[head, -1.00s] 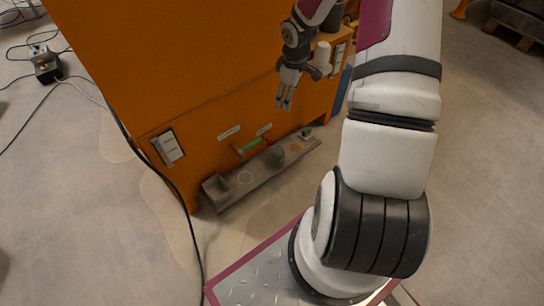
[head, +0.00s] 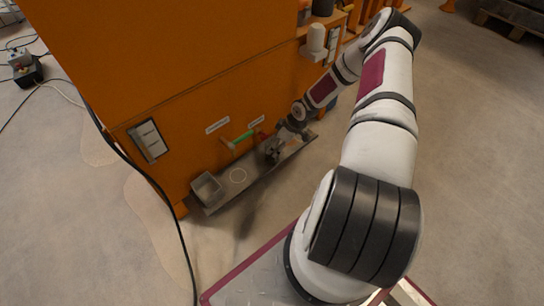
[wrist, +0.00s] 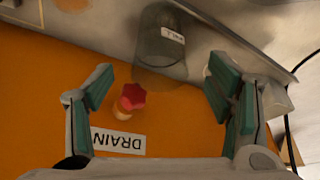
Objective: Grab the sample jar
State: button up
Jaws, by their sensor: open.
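The sample jar (wrist: 162,42) is a dark, see-through grey-green cylinder with a small white label, at the top middle of the wrist view. It stands on a grey metal shelf (wrist: 225,30). My gripper (wrist: 160,75) is open and empty, its green-padded fingers apart on the left and right of the jar's near end. The jar is at or just beyond the fingertips; contact is not visible. In the head view my gripper (head: 273,150) is low over the shelf (head: 222,202), and I cannot separate the jar from its dark fingers.
A red knob (wrist: 132,97) sticks out of the orange panel by the left finger, above a DRAIN label (wrist: 118,141). A black cable (head: 150,180) hangs at left.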

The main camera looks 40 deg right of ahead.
jog(key=b+x, duration=0.3)
jog(key=x, duration=0.5)
jog(key=shift+w+a+b, duration=0.15)
jog(key=shift+w+b, duration=0.05)
jog(key=shift+b, duration=0.15)
jog(key=c, duration=1.3)
